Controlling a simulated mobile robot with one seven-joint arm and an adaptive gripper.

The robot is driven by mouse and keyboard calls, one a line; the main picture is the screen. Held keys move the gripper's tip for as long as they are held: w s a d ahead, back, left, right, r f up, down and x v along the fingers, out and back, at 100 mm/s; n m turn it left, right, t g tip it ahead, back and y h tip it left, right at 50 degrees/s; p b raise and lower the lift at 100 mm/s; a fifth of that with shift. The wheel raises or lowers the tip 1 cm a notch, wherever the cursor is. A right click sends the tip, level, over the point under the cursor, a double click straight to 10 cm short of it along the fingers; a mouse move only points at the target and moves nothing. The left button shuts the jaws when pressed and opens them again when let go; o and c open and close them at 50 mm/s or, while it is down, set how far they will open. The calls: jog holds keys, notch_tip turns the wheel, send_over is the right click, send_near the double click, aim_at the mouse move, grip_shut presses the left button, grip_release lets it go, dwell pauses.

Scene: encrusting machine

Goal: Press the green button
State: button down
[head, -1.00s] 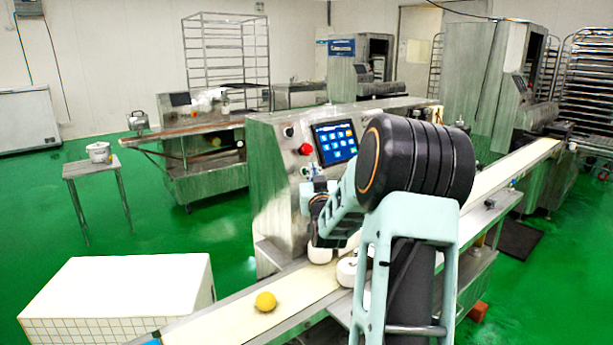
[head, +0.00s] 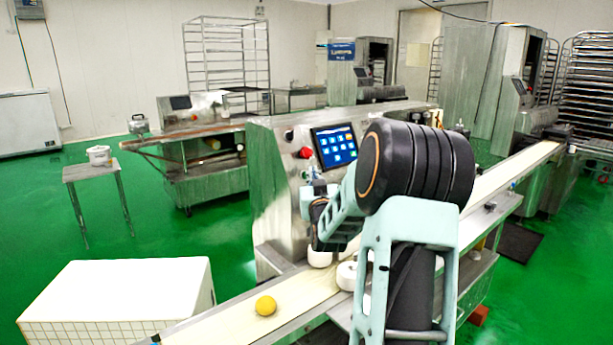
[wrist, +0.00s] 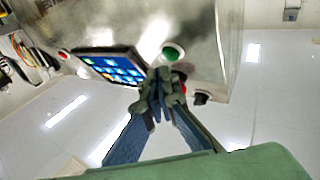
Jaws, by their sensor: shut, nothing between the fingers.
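The green button (wrist: 173,54) has a pale rim and sits on the metal panel of the machine, in the wrist view just above and right of my fingertips. My gripper (wrist: 164,78) is shut and empty, its fingertips close to the button; I cannot tell whether they touch the panel. In the head view my gripper (head: 312,178) is small and in front of the panel, below the red button (head: 305,152). The green button cannot be made out clearly in the head view. In the wrist view the red button (wrist: 180,91) is partly hidden by my fingers.
A lit touchscreen (head: 335,146) is right of the red button, and a black knob (head: 289,132) sits above left of it. A conveyor belt (head: 300,293) with a yellow ball (head: 266,306) runs below. A white chest (head: 120,290) stands at front left.

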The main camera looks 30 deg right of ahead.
dwell(0.4)
jog(key=shift+w+f+b, duration=0.2)
jog(key=shift+w+b, duration=0.2)
jog(key=shift+b, duration=0.25)
